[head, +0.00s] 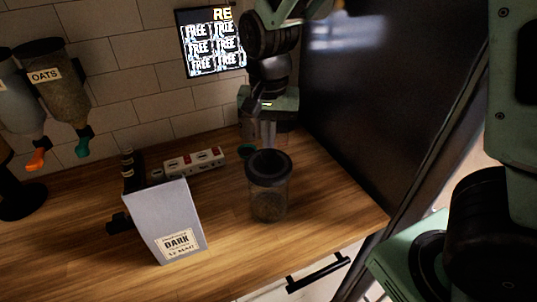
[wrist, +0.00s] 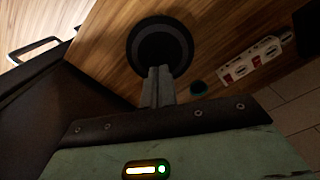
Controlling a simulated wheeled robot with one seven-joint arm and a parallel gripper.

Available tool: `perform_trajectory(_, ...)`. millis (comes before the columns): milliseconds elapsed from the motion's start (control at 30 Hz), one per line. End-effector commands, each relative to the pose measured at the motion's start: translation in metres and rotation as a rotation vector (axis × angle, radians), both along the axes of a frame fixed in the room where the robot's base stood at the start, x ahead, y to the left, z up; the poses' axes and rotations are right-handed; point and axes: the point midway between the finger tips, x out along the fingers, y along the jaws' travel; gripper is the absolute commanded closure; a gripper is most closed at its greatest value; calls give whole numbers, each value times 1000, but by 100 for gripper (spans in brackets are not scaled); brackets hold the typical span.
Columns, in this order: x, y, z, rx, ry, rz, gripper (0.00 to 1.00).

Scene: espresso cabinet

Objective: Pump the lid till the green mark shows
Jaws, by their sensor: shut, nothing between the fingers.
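A clear canister (head: 268,203) with dark contents stands upright on the wooden counter in the head view. Its round black lid (head: 269,166) is on top, with a darker disc in the middle; the lid also shows from above in the wrist view (wrist: 160,38). I see no green mark on the lid. My gripper (head: 267,141) points down just behind the canister in the head view. In the wrist view its fingers (wrist: 158,76) are together and empty, overlapping the near edge of the lid. I cannot tell whether they touch it.
A white box labelled DARK (head: 172,225) stands left of the canister. A power strip (head: 195,162) and a small teal round object (head: 245,150) lie behind. A dark cabinet panel (head: 365,110) rises at right. Dispensers (head: 58,92) hang at left. Counter in front is clear.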

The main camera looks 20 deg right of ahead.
Motion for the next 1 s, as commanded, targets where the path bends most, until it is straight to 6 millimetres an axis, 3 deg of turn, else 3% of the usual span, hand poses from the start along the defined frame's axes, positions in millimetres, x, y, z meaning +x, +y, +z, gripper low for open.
perform_trajectory(1000, 0, 0, -12, 0, 0, 0, 100)
